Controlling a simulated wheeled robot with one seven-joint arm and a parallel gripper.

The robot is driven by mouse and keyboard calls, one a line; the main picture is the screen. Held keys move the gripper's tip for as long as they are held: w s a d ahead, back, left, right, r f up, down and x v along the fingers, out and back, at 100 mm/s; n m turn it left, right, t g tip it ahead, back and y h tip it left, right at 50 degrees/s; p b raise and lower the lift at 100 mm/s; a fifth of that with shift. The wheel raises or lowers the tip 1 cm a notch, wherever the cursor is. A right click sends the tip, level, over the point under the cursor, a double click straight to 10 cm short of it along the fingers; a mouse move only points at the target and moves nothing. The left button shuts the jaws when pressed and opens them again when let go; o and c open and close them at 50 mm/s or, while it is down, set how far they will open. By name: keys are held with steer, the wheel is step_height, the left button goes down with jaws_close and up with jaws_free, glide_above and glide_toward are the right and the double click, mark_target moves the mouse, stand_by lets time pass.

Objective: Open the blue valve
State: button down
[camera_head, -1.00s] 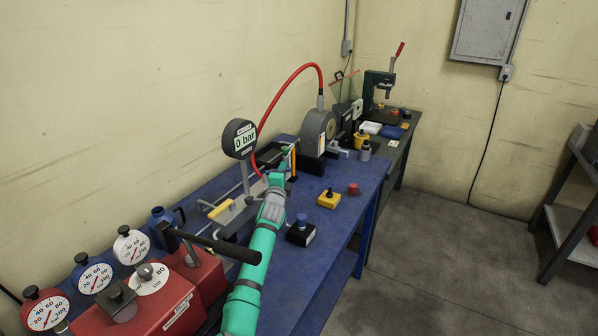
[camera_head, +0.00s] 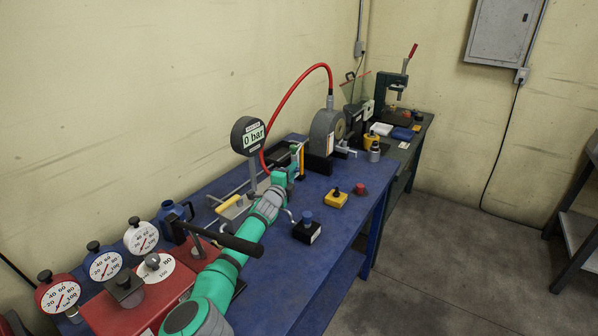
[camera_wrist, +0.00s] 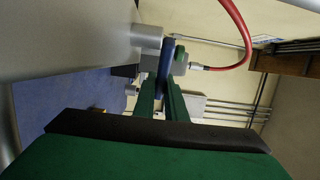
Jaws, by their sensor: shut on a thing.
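The blue valve handle (camera_wrist: 167,66) shows in the wrist view as a narrow blue piece beside a grey metal fitting. My gripper (camera_wrist: 163,88) has its two green fingers shut on it, one on each side. The digital gauge (camera_head: 253,136) reads 0 bar. A red hose (camera_head: 291,88) arches from near my gripper to a grey fitting; it also shows in the wrist view (camera_wrist: 243,35).
A red unit with a black lever (camera_head: 225,237) and several dials stand close on the left.

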steer(key=shift+a+r, duration=0.1)
steer(key=shift+a, duration=0.1)
steer(key=c, duration=2.1)
jaws_free()
steer(key=shift+a, duration=0.15)
